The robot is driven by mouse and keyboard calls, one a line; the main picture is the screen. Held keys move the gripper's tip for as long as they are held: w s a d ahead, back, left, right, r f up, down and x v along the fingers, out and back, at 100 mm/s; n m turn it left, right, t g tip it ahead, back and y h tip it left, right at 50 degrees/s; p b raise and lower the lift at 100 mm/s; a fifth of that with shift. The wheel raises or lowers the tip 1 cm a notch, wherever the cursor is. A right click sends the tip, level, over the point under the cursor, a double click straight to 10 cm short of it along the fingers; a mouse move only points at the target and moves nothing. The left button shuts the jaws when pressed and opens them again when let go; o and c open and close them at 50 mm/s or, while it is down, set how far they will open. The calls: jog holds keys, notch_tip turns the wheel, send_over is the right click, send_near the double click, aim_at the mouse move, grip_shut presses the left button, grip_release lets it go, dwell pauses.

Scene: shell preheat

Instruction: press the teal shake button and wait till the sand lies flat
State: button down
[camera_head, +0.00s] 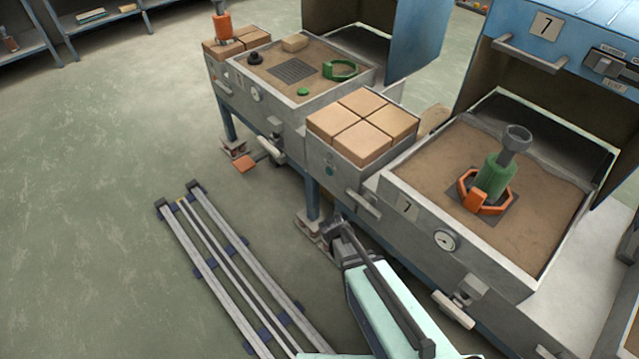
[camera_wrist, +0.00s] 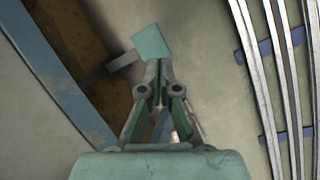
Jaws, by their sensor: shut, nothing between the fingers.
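A small round teal button (camera_head: 330,171) is on the front of the brick-topped block beside station 7. My gripper (camera_head: 333,228) is shut and empty, low in front of the station, below that button. In the wrist view a teal square plate (camera_wrist: 152,42) on a grey arm lies just beyond the tips of my gripper (camera_wrist: 158,65); I cannot tell whether they touch. The sand (camera_head: 540,205) fills the station 7 box, with an uneven edge along the back wall. A green piece with a grey cup (camera_head: 495,175) stands on it inside an orange ring (camera_head: 466,190).
A drawer-like handle (camera_head: 363,205), a gauge (camera_head: 445,240) and a lever (camera_head: 455,308) stick out of the station front. Floor rails (camera_head: 215,270) lie at the left. A second station (camera_head: 290,110) with an orange pedal (camera_head: 245,164) stands behind.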

aim_at(329, 172)
jog(key=w+a+r+t+h+b, duration=0.3)
jog(key=w+a+b, duration=0.4)
jog(key=w+a, duration=0.6)
jog(key=w+a+r+m+t+b, duration=0.2)
jog(key=w+a+r, duration=0.3)
jog(key=w+r, duration=0.4)
jog(key=shift+w+r+m+t+h+b, duration=0.3)
jog(key=shift+w+r+t+h+b, duration=0.1)
jog(key=shift+w+t+b, duration=0.55)
jog(key=w+d, duration=0.6)
jog(key=shift+d, duration=0.15)
jog(key=shift+w, duration=0.1)
jog(key=shift+w+d, duration=0.25)
jog(key=shift+d, duration=0.05)
